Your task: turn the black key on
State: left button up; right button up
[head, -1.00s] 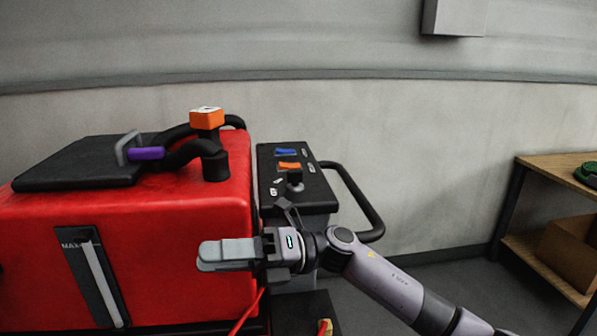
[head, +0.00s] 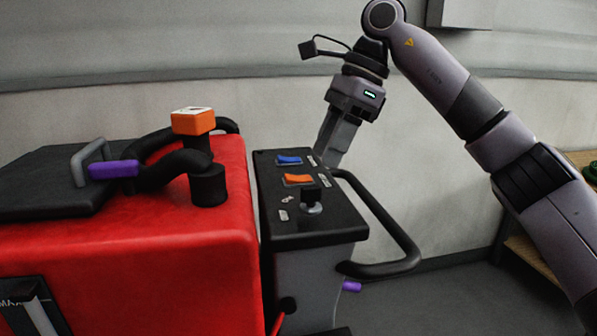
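The black key (head: 311,192) stands in a round silver lock on the top of the black control panel (head: 338,222), below an orange rocker switch (head: 298,179) and a blue rocker switch (head: 289,160). My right gripper (head: 329,158) points down at the panel's far right edge, above and behind the key in the picture, and is apart from the key. Its fingers look close together, but from this side I cannot tell whether they are shut. My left gripper is not in view.
The red scrubber tank (head: 200,250) fills the left, with a black lid, purple-gripped handle (head: 113,169), black hose and orange cap (head: 193,121). A black handlebar (head: 395,235) loops right of the panel. A wooden shelf (head: 530,255) stands at right, partly behind my arm.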

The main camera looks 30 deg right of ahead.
aim_at(313, 185)
jog(key=shift+x, duration=3.3)
jog(key=shift+d, duration=0.15)
